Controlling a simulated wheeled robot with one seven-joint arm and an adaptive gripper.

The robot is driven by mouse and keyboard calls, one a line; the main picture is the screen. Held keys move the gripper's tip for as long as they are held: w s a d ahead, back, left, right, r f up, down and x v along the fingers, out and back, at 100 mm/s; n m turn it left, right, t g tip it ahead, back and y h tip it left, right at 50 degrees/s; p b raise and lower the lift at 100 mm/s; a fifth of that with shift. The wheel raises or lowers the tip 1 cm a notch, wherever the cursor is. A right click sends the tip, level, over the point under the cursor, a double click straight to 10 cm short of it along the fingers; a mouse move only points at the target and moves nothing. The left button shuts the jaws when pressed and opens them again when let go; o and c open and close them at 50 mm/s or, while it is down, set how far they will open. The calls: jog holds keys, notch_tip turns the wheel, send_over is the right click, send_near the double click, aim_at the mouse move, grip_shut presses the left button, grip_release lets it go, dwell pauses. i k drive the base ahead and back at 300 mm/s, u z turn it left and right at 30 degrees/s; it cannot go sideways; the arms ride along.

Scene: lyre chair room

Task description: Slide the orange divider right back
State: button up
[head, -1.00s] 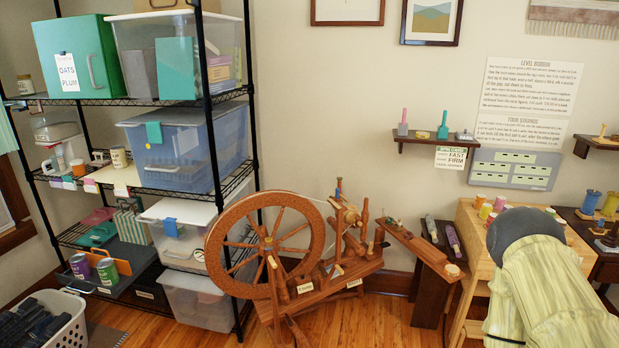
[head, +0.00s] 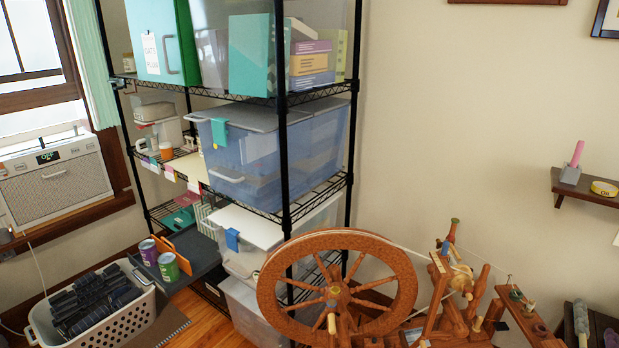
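The orange divider (head: 183,261) stands upright on a dark grey pull-out tray (head: 193,274) at the lower left of the head view. The tray sticks out from the lower part of the black wire shelving. A purple-labelled can (head: 149,253) and a green-labelled can (head: 169,267) stand on the tray in front of the divider and hide part of it. Whether the divider touches the tray's back cannot be told. My gripper is not in view.
A white laundry basket (head: 134,324) of dark items stands on the floor just below the tray. The black wire rack (head: 284,190) rises behind. A wooden spinning wheel (head: 275,292) stands at the right of the tray. A window unit (head: 60,185) is at left.

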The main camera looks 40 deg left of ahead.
aim_at(184, 265)
jog(key=u, duration=2.55)
jog(key=i, duration=1.85)
jog(key=z, duration=0.25)
